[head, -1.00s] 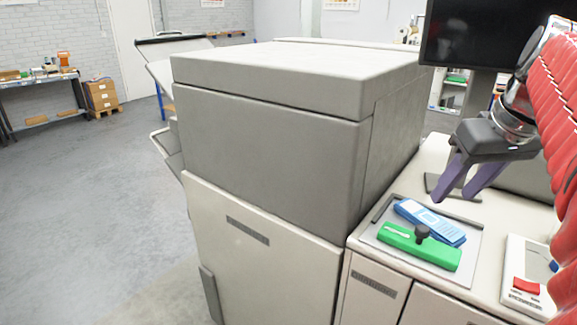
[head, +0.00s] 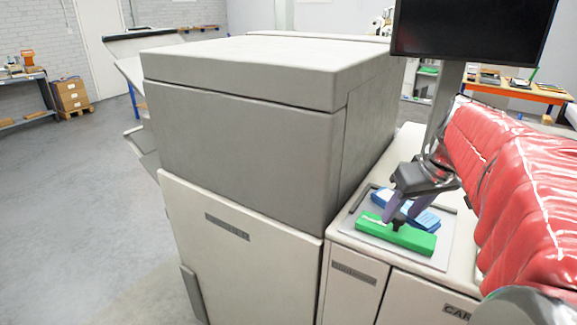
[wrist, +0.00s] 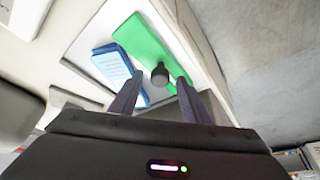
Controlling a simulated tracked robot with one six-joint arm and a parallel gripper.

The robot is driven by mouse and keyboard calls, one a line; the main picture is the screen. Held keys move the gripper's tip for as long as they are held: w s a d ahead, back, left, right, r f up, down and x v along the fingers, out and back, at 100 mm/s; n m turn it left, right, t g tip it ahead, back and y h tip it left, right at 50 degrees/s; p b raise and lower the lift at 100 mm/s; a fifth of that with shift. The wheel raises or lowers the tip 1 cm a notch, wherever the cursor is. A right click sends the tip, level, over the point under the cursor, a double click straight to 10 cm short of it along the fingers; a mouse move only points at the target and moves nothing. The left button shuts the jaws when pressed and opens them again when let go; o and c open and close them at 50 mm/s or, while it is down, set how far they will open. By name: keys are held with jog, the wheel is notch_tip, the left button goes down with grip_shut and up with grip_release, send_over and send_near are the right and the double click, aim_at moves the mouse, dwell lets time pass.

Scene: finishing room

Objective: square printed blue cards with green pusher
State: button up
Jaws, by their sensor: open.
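The green pusher (head: 399,235) is a long bar with a black knob (wrist: 160,74) on top. It lies on a light tray (head: 437,260) on the counter, along the near side of the blue cards. The printed blue cards (head: 421,216) lie behind it, partly hidden by my gripper in the head view; in the wrist view the cards (wrist: 112,62) are beside the green pusher (wrist: 147,44). My gripper (head: 401,218) is open, above the knob. In the wrist view its two fingers (wrist: 156,88) stand either side of the knob, and I cannot tell contact.
A large grey machine (head: 240,140) stands to the left of the tray. A dark raised edge (head: 362,198) runs along the tray's left side. A black monitor (head: 474,30) stands behind. The floor (head: 70,210) at left is clear.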

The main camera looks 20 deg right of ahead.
jog(key=shift+w+f, duration=0.2)
jog(key=shift+f, duration=0.2)
grip_shut()
dwell(0.4)
